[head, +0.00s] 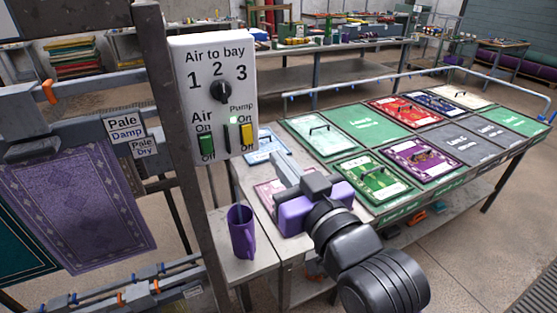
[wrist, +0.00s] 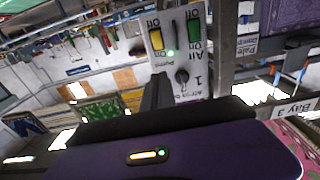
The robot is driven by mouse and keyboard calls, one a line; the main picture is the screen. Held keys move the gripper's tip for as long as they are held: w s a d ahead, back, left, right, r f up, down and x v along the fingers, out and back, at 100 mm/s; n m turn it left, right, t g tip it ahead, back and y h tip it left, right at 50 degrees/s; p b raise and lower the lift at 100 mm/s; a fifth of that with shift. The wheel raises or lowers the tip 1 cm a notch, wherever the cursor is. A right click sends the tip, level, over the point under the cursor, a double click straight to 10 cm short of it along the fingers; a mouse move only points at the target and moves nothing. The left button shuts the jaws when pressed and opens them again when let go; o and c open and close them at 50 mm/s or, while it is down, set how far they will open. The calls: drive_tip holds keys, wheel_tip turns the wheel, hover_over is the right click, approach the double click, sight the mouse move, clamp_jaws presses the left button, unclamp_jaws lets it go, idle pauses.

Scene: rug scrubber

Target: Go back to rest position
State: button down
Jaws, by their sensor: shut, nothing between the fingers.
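My gripper (head: 279,160) is shut and empty in the head view. It is held out to the right of and below the white control panel (head: 212,62), apart from it, above the near left end of the long table. Its purple body (wrist: 165,160) fills the lower part of the wrist view, with the dark fingers (wrist: 155,95) pointing up towards the panel. The panel bears a black dial (head: 221,91) under the numbers 1, 2 and 3, a green Air switch (head: 206,144) and a yellow Pump switch (head: 246,134). A small green lamp (head: 234,119) is lit.
A dark post (head: 170,120) stands left of the panel. A purple rug (head: 80,205) hangs at left. The long table (head: 365,125) carries several coloured panels with handles. Open floor (head: 470,245) lies at right.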

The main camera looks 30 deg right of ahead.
drive_tip(key=shift+r, duration=0.1)
idle(0.3)
drive_tip(key=s+f+g, duration=0.1)
drive_tip(key=s+f, duration=0.6)
drive_tip(key=s, duration=0.4)
drive_tip(key=s+f+g, duration=0.1)
drive_tip(key=s+f, duration=0.6)
drive_tip(key=s, duration=0.5)
drive_tip(key=s+f+g, duration=0.1)
drive_tip(key=s+f, duration=0.6)
drive_tip(key=s, duration=0.4)
drive_tip(key=shift+s+d+f+g, duration=0.2)
drive_tip(key=shift+s+f+g, duration=0.1)
drive_tip(key=shift+s+f, duration=0.1)
